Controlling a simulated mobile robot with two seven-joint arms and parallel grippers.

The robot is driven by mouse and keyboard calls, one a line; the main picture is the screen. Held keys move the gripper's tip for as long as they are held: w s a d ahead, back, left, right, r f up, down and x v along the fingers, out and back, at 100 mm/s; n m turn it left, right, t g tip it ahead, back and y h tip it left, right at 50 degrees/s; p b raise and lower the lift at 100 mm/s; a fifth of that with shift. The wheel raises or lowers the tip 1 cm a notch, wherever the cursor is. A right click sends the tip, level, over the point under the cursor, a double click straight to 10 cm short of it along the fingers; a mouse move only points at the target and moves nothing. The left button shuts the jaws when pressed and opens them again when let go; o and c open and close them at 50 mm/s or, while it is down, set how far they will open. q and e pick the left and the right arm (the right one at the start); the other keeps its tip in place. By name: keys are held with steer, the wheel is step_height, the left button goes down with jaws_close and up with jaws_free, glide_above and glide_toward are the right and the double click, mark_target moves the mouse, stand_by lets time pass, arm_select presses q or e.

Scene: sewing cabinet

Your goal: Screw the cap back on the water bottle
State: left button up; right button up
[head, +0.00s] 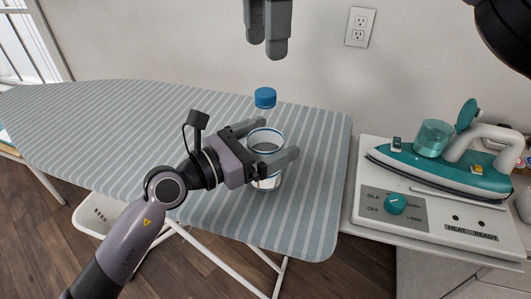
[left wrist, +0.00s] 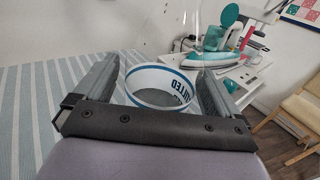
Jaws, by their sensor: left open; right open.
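The clear water bottle (head: 266,143) stands near the right end of the striped ironing board, with its dark rim facing up. The blue cap (head: 265,97) sits just behind the bottle, apart from it; what is under the cap is hard to tell. My left gripper (head: 269,140) is open, with one finger on each side of the bottle. In the left wrist view the bottle's white, blue-edged band with lettering (left wrist: 162,82) shows between the two fingers (left wrist: 158,88). My right gripper (head: 267,46) is open and empty, high above the cap at the top of the head view.
The ironing board (head: 110,130) is clear to the left. A teal iron (head: 445,160) lies on a white control stand (head: 430,212) to the right, beyond a narrow gap. A wall with a socket (head: 360,27) is behind. A chair (left wrist: 299,113) shows in the left wrist view.

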mark_target(266, 92)
arm_select(q)
jaws_close()
arm_select(e)
steer(key=n, duration=1.3)
steer(key=shift+a, duration=0.1)
steer(key=n, duration=1.4)
steer(key=shift+f, duration=0.1)
steer(key=shift+f, duration=3.9)
